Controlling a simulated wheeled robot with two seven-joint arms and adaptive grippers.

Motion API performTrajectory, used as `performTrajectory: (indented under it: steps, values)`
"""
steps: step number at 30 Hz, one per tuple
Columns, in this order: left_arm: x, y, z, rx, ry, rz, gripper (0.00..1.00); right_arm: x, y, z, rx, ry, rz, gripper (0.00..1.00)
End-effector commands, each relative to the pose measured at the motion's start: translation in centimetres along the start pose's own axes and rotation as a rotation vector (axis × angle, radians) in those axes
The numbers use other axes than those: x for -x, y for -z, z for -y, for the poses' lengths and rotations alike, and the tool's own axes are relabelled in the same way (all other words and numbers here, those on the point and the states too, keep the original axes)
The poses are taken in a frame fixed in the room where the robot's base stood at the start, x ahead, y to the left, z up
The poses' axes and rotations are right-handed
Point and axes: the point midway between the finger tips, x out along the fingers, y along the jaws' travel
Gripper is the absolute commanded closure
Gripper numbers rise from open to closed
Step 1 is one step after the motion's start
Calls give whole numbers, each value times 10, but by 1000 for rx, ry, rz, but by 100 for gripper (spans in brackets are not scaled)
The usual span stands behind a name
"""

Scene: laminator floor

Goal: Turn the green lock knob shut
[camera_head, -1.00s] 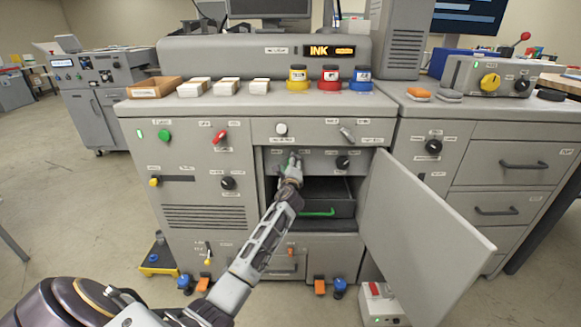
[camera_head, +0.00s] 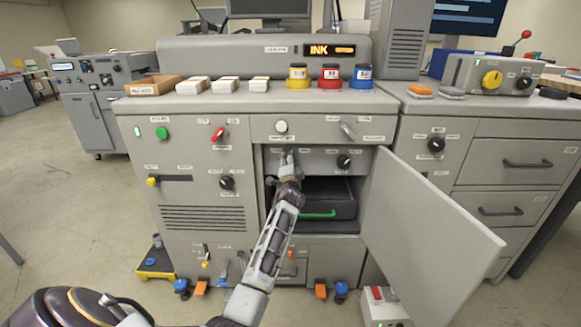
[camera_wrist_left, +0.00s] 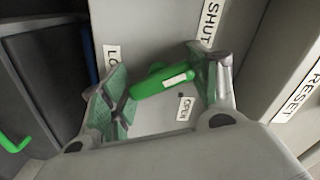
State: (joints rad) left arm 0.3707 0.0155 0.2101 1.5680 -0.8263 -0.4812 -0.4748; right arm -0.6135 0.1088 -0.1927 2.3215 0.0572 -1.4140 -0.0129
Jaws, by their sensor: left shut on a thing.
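The green lock knob (camera_wrist_left: 158,82) shows in the left wrist view as a green bar with a white stripe, between the two fingers of my left gripper (camera_wrist_left: 165,92). The gripper is shut on it. The bar lies nearly level in that view, its right end slightly higher. An OPEN label (camera_wrist_left: 185,108) sits below the knob, and a label starting LO (camera_wrist_left: 112,57) is partly hidden behind the left finger. In the head view my left gripper (camera_head: 287,160) reaches into the open bay and covers the knob. My right gripper is in neither view.
The grey door (camera_head: 425,235) stands swung open to the right of the bay. A dark drawer with a green handle (camera_head: 318,213) sits below my gripper. A black knob (camera_head: 344,161) is to its right. SHUT (camera_wrist_left: 211,22) and RESET (camera_wrist_left: 297,97) labels show nearby.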

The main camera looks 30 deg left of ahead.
Motion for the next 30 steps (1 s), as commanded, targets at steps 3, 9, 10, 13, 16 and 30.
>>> performTrajectory:
  steps: [3, 9, 10, 13, 16, 30]
  values:
    - [0, -1, -3, 88, -3, 2, 63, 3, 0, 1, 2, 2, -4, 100]
    - [0, -1, -2, 193, -3, 2, 63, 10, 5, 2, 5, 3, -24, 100]
    - [0, -1, -2, 204, -3, 2, 63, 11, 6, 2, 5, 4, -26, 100]
    - [0, 0, -2, 229, -3, 2, 63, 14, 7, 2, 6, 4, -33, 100]
    - [0, 0, -2, 244, -4, 2, 63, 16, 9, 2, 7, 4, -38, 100]
    - [0, 0, -2, 250, -4, 2, 29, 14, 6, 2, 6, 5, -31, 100]
